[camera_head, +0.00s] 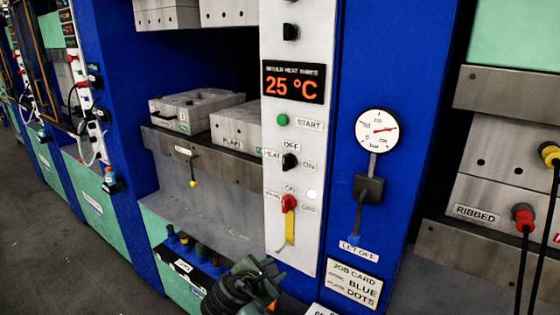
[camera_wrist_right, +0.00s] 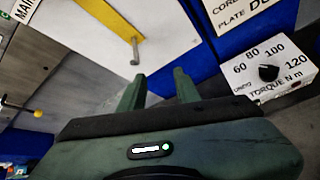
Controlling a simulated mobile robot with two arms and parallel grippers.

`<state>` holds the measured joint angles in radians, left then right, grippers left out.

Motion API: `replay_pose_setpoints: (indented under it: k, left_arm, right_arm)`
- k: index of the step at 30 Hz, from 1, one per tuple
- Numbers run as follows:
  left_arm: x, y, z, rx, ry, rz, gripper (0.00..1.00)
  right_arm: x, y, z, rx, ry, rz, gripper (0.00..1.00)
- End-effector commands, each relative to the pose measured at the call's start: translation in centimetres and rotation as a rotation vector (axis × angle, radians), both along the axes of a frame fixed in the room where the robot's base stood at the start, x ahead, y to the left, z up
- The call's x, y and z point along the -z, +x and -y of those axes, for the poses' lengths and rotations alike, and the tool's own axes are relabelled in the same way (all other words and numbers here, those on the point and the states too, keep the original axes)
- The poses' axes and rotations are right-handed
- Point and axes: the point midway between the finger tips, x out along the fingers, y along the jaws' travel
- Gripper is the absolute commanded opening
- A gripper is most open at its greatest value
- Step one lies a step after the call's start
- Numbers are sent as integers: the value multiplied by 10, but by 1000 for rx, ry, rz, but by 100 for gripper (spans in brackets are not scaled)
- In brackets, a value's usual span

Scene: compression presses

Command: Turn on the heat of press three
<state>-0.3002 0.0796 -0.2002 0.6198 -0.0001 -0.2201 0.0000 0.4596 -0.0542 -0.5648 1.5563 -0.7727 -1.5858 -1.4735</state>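The white control panel (camera_head: 280,225) carries a display (camera_head: 293,82) titled mould heat three, reading 25 °C in orange. Below it are a green START button (camera_head: 283,119) and a black heat knob (camera_head: 290,162) with OFF above it and ON at its right. The knob's exact pointing is too small to tell. My right gripper (camera_head: 256,270) is low in front of the panel's foot, below the knob and apart from it. In the right wrist view its two fingers (camera_wrist_right: 160,82) stand apart with nothing between them. My left gripper is not in view.
A gauge (camera_head: 379,129) and a let-off lever (camera_head: 355,230) are at the right. A torque box (camera_wrist_right: 272,78) lies right of my fingers. Neighbouring presses stand on both sides.

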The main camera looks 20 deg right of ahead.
Motion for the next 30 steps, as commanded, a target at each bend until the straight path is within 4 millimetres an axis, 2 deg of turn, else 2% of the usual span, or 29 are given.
replay_pose_setpoints:
  k: [1, 2, 3, 6, 9, 10, 12, 15, 30]
  left_arm:
    - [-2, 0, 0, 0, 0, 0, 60]
    - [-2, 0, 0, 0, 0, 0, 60]
    - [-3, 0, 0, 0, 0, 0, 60]
    - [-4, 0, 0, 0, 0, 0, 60]
    - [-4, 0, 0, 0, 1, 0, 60]
    - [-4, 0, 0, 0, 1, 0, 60]
    - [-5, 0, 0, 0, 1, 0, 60]
    - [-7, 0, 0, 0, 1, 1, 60]
    - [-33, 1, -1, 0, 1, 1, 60]
  right_arm:
    - [-50, 15, -5, -28, -123, 17, 33]
    - [-75, 20, -7, -37, -199, 18, 33]
    - [-109, 25, -10, -44, -297, 17, 33]
    - [-184, 27, -16, -31, -511, 6, 33]
    - [-236, 22, -21, 1, -653, -9, 33]
    - [-246, 20, -22, 10, -682, -16, 33]
    - [-263, 17, -24, 25, -729, -24, 33]
    - [-273, 17, -21, 38, -756, -34, 33]
    - [-273, 59, 32, 33, -756, -34, 33]
